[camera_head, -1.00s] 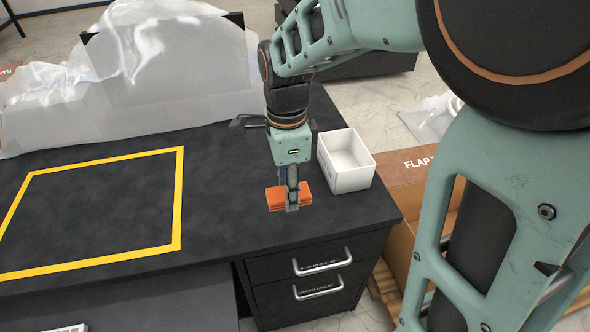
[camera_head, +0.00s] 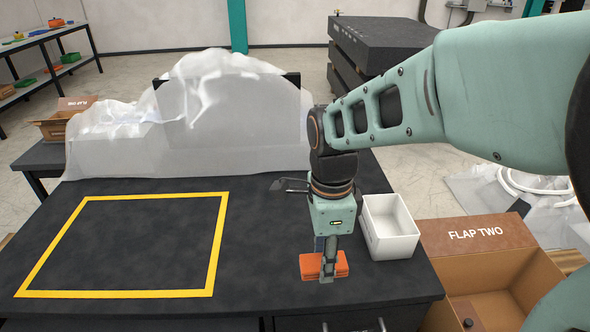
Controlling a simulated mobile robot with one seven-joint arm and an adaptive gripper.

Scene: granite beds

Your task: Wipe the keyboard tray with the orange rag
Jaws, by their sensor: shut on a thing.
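The orange rag (camera_head: 342,264) is a folded block near the front right of the black desk top. My gripper (camera_head: 327,275) points down and is shut on the rag, with a finger in front of it. The rag is at or just above the desk surface; I cannot tell which. The keyboard tray is not clearly in view now.
A white open box (camera_head: 390,227) stands just right of my gripper. A yellow tape rectangle (camera_head: 126,294) marks the left of the desk (camera_head: 260,225). Clear plastic sheeting (camera_head: 235,120) covers things at the back. A cardboard box (camera_head: 475,245) stands at the right.

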